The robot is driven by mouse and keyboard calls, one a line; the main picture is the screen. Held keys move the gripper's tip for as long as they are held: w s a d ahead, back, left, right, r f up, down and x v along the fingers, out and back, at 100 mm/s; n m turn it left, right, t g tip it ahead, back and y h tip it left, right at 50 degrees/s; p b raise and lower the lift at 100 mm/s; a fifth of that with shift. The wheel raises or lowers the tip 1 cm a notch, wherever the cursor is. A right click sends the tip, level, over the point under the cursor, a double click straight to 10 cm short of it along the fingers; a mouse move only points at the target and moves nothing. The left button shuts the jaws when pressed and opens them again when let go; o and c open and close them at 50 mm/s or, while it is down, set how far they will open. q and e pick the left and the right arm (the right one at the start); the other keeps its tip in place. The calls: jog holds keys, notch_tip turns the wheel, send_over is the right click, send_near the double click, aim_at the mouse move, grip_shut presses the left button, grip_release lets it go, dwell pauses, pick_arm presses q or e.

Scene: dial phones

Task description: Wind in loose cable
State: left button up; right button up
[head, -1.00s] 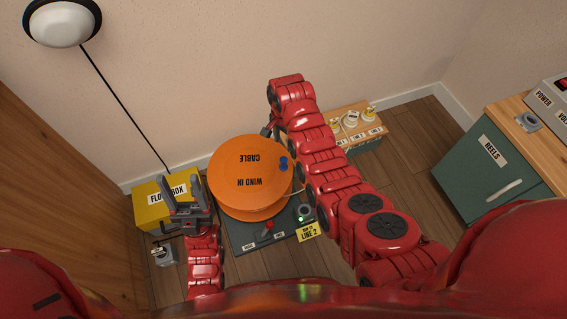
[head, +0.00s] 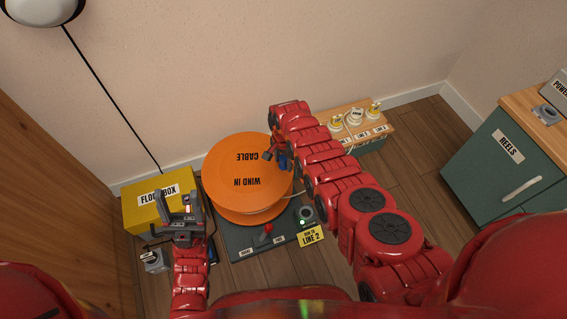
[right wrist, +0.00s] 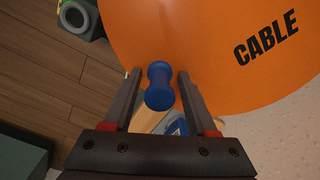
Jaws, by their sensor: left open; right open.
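An orange cable reel (head: 228,172) marked "WIND IN CABLE" lies on a dark green base (head: 250,240). A blue crank knob (right wrist: 159,88) stands up near the reel's edge. My right gripper (right wrist: 157,82) is open, with its fingers on either side of the knob in the right wrist view; I cannot tell whether they touch it. In the head view the right gripper (head: 275,155) partly hides the knob (head: 284,162). A pale cable (head: 285,197) leaves the reel towards a round grey socket (head: 306,213). My left gripper (head: 184,205) is open and empty in front of the yellow floor box.
A yellow floor box (head: 135,212) stands left of the reel, with a small grey socket box (head: 154,262) before it. A red lever (head: 267,230) rises from the base near a yellow "LINE 2" tag (head: 311,237). White plugs (head: 355,117) and a green cabinet (head: 490,165) are right.

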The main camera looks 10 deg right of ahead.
grip_shut()
dwell(1.4)
